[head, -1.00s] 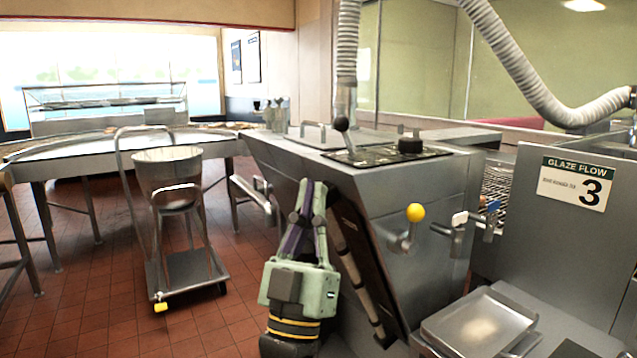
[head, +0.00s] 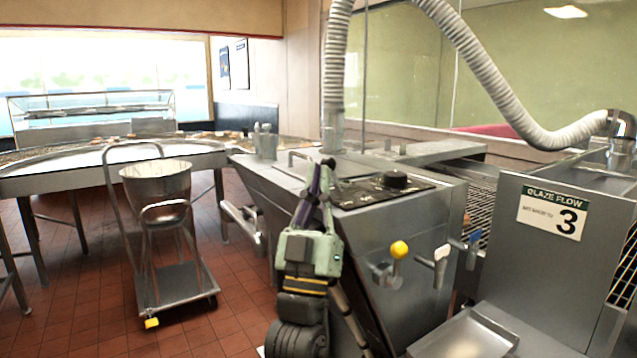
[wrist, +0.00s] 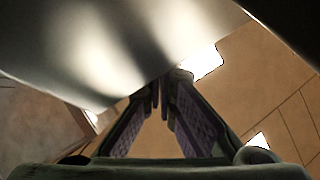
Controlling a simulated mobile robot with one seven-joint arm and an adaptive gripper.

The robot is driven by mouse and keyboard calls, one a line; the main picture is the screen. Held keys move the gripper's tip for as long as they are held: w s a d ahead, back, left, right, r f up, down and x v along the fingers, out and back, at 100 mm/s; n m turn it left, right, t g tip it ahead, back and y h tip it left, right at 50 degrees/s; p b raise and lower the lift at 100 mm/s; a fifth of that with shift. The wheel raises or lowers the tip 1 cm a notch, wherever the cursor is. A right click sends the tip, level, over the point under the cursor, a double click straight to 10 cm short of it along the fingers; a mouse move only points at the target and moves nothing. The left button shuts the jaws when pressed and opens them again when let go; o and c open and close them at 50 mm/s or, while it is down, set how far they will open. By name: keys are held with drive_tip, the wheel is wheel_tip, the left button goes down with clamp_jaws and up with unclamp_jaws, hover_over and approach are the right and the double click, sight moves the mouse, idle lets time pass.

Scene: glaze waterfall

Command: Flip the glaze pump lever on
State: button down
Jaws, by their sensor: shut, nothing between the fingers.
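A lever with a black ball knob (head: 328,162) stands on the dark control panel (head: 360,196) on top of the steel machine. In the head view my gripper (head: 321,172) points up in front of it and hides most of its shaft. The fingertips appear close to the knob; I cannot tell whether they touch. In the wrist view my gripper (wrist: 160,86) has its purple-padded fingers closed together with nothing between them. A large grey metal surface fills the top of that view. The lever cannot be made out there.
A yellow-knobbed handle (head: 399,250) and a white-tipped handle (head: 441,252) stick out from the machine's front. A round black knob (head: 396,180) sits on the panel. A steel tray (head: 465,335) lies at lower right. A wheeled cart (head: 182,284) carries a bucket at left.

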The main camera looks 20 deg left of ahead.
sight(333, 163)
drive_tip(key=shift+w+d+r+m+g+h+b, duration=0.1)
drive_tip(key=shift+r+m+g+h+b, duration=0.15)
drive_tip(key=shift+m+h, duration=0.6)
drive_tip(key=shift+w+d+r+m+g+h+b, duration=0.15)
drive_tip(key=shift+r+m+h+b, duration=0.1)
drive_tip(key=shift+m+h, duration=0.55)
drive_tip(key=shift+w+d+r+m+g+h, duration=0.15)
drive_tip(key=shift+r+m+g+h, duration=0.15)
drive_tip(key=shift+m+g+h, duration=0.5)
drive_tip(key=shift+w+d+r+m+g+h, duration=0.15)
drive_tip(key=shift+w+r+m+g+h, duration=0.15)
drive_tip(key=shift+m+g+h, duration=0.3)
drive_tip(key=shift+w+d+r+m+g+h, duration=0.15)
drive_tip(key=shift+r+m+g+h, duration=0.25)
drive_tip(key=shift+m, duration=0.25)
drive_tip(key=shift+w+d+r+m+g+h+p, duration=0.1)
drive_tip(key=shift+w+d+m+g+h+p, duration=0.15)
drive_tip(key=shift+m+g, duration=0.3)
drive_tip(key=shift+w+d+r+m+g+h+p, duration=0.1)
drive_tip(key=shift+w+d+m+g+p, duration=0.2)
drive_tip(key=shift+g, duration=0.35)
drive_tip(key=shift+w+f, duration=0.15)
drive_tip(key=shift+w, duration=0.1)
